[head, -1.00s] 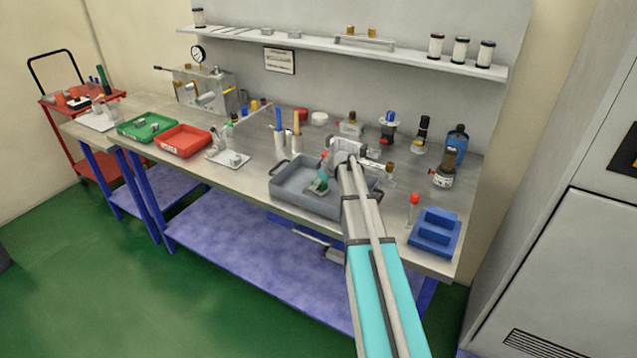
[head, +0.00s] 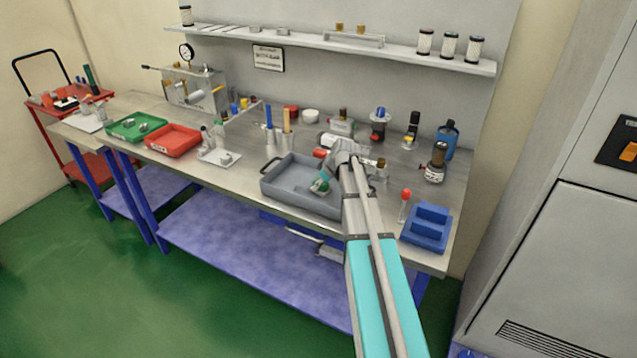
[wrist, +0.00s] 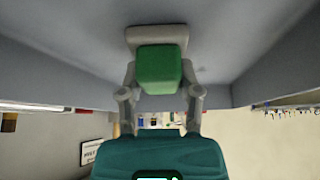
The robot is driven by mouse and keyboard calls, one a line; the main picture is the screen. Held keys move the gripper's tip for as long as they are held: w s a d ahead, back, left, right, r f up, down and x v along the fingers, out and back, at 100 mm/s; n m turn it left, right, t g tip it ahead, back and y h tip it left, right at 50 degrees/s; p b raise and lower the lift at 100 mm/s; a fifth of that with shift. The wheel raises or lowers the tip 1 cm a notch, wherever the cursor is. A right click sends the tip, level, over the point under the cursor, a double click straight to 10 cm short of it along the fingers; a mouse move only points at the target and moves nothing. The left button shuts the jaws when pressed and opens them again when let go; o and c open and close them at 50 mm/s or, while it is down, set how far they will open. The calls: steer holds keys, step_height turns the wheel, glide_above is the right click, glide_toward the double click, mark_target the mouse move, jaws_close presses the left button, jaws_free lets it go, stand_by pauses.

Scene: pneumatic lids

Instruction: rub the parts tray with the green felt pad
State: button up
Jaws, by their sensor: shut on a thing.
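The grey parts tray (head: 289,178) lies on the bench top in front of my arm. My gripper (head: 321,183) is down inside it, right of its middle. It is shut on the green felt pad (head: 319,187), which shows as a small green patch. In the wrist view, the pad (wrist: 159,68) is a green block between the two fingers of my gripper (wrist: 160,90), with a pale grey plate against the tray floor (wrist: 75,45). I cannot tell for sure whether it touches the floor. My arm hides the tray's right end.
Right of the tray are a red-capped tube (head: 405,203) and a blue stepped block (head: 427,228). Behind stand several fittings and a blue bottle (head: 447,139). Left are cups with upright tools (head: 279,136), a small white tray (head: 219,157) and a red bin (head: 173,140).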

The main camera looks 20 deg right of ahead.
mark_target(305, 189)
stand_by(0.3)
steer(key=shift+s+a, duration=0.6)
steer(key=shift+a, duration=0.2)
steer(key=shift+w+a, duration=1.1)
steer(key=shift+w, duration=0.3)
steer(key=shift+w, duration=0.15)
steer(key=shift+w+a, duration=1.05)
steer(key=shift+w, duration=0.15)
steer(key=shift+s+d, duration=0.55)
steer(key=shift+s, duration=0.2)
steer(key=shift+s+d, duration=0.55)
steer(key=shift+s, duration=0.15)
